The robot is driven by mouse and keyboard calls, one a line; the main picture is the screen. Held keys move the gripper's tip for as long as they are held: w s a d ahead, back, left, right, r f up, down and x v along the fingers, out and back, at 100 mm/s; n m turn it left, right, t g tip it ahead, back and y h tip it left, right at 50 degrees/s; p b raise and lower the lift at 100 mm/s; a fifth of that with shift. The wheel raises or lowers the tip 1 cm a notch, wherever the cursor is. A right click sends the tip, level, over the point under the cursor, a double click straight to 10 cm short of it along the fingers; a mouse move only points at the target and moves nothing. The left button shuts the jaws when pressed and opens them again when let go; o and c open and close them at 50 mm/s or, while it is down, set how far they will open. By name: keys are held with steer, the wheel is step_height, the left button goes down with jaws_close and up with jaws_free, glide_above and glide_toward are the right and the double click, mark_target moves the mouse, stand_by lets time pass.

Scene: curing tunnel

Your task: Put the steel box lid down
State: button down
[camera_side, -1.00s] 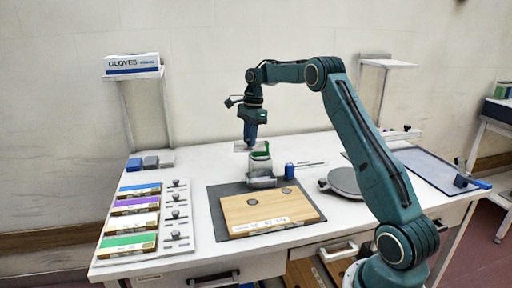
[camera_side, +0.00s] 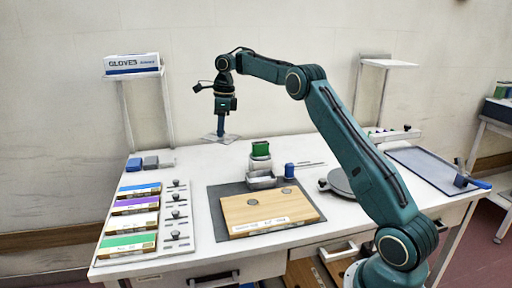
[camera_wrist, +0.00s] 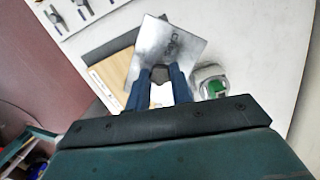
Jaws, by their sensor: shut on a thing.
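The steel box lid (camera_side: 230,139) is a thin grey square plate with a dark knob. My gripper (camera_side: 220,132) is shut on the lid's knob and holds it near the back edge of the table, left of the box. The box also shows in the wrist view (camera_wrist: 203,73), right of the fingers.
A wooden board (camera_side: 265,208) lies on a dark mat (camera_side: 217,200). A small grey tray (camera_side: 262,183) stands in front of the box and a blue item (camera_side: 289,170) at its right. Coloured packs (camera_side: 130,222) and a knobbed panel (camera_side: 178,228) fill the left. White tabletop left of the box is clear.

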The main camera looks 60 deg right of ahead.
steer(key=shift+w+a, duration=0.1)
steer(key=shift+a, duration=0.05)
steer(key=shift+a+f, duration=0.1)
steer(key=shift+f, duration=0.5)
step_height(320, 180, down, 19)
steer(key=shift+r, duration=0.15)
stand_by(0.9)
steer(key=c, duration=1.2)
jaws_free()
steer(key=shift+c, duration=0.2)
